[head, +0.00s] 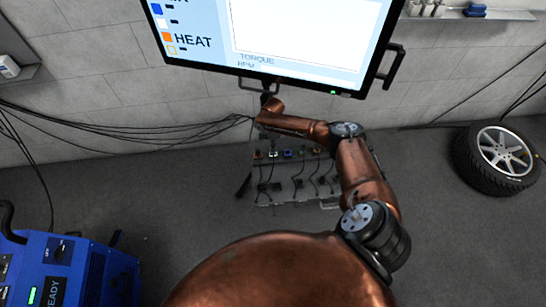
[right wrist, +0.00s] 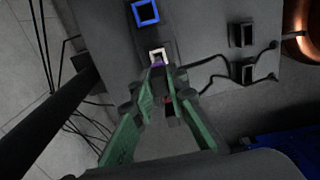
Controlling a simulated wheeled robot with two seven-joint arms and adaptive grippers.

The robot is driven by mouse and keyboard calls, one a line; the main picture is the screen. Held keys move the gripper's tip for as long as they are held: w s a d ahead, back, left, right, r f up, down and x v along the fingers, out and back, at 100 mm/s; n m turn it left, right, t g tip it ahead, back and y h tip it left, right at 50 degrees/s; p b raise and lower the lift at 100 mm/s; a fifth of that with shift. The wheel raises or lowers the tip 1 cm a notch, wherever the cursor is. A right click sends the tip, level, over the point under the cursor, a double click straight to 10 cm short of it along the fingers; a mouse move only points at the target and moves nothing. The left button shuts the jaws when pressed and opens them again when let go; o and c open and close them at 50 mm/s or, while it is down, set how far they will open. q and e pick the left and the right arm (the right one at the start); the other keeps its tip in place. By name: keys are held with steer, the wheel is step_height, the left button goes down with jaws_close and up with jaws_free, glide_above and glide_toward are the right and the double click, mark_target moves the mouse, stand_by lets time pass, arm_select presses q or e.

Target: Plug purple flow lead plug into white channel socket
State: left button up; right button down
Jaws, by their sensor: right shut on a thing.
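My right gripper (right wrist: 160,82) is shut on the purple plug (right wrist: 157,64), which shows only as a small purple patch between the fingertips. The plug is right at the white socket (right wrist: 158,53), in line with its lower edge. I cannot tell how far it is inside. In the head view the white socket (head: 273,154) sits in the panel's coloured row, between an orange-red socket (head: 258,155) and the blue socket (head: 287,153). The blue socket also shows in the right wrist view (right wrist: 146,13). My right arm reaches over the panel from the right. My left gripper is out of view.
The grey panel (head: 297,192) carries several dark leads. A large monitor (head: 300,30) hangs above it. Black cables (head: 150,130) run along the wall at left. Floor between is clear.

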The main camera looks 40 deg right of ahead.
steer(key=shift+f, duration=0.15)
steer(key=shift+f+b, duration=0.95)
steer(key=shift+f, duration=0.4)
steer(key=c, duration=1.8)
jaws_free()
steer(key=shift+r, duration=0.1)
step_height(320, 180, up, 4)
steer(key=p, duration=0.2)
steer(key=shift+w+r+p, duration=0.1)
steer(key=shift+r+p, duration=0.05)
steer(key=shift+p, duration=0.25)
steer(key=s+a+p, duration=0.3)
steer(key=a, duration=0.1)
steer(key=s+a+p, duration=0.3)
steer(key=a, duration=0.2)
steer(key=s+a+p, duration=0.3)
steer(key=a, duration=0.2)
steer(key=shift+s+a+f, duration=0.25)
steer(key=shift+f, duration=0.05)
